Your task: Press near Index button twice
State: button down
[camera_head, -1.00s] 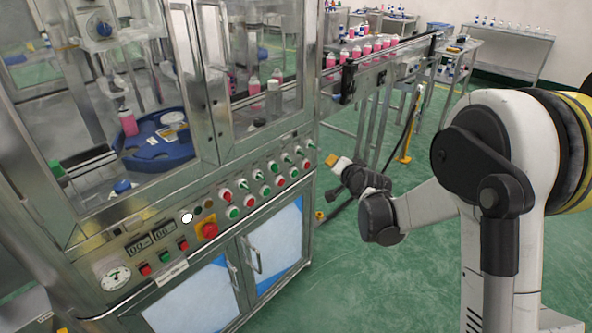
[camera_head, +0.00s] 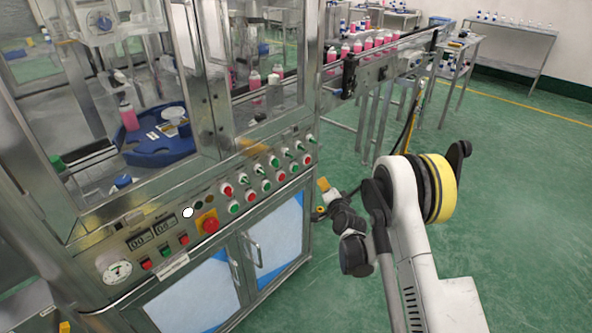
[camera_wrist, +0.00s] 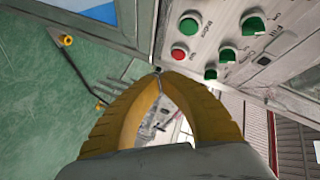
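The machine's button panel (camera_head: 270,170) carries rows of green and red buttons and switches. In the wrist view, a label that seems to read Index stands beside a green button (camera_wrist: 190,22) and a red button (camera_wrist: 180,52). Another green button (camera_wrist: 212,73) and green switches (camera_wrist: 253,22) lie farther right. My gripper (camera_wrist: 158,76) has its yellow fingers together at the tips, with nothing between them. Its tips appear below and left of the red button, apart from the buttons. In the head view, my gripper (camera_head: 322,185) is just right of the panel's right end.
A red emergency button on a yellow plate (camera_head: 208,224) is on the panel's left half. Cabinet doors (camera_head: 253,255) with handles are below. A conveyor (camera_head: 385,58) with pink bottles stands behind. Green floor (camera_head: 510,210) is open on the right.

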aim_at(295, 168)
jog(key=w+a, duration=0.5)
jog(key=a, duration=0.1)
jog(key=shift+w+a, duration=0.35)
jog(key=shift+w+a, duration=0.1)
dwell(1.4)
jog(key=shift+w+a, duration=0.2)
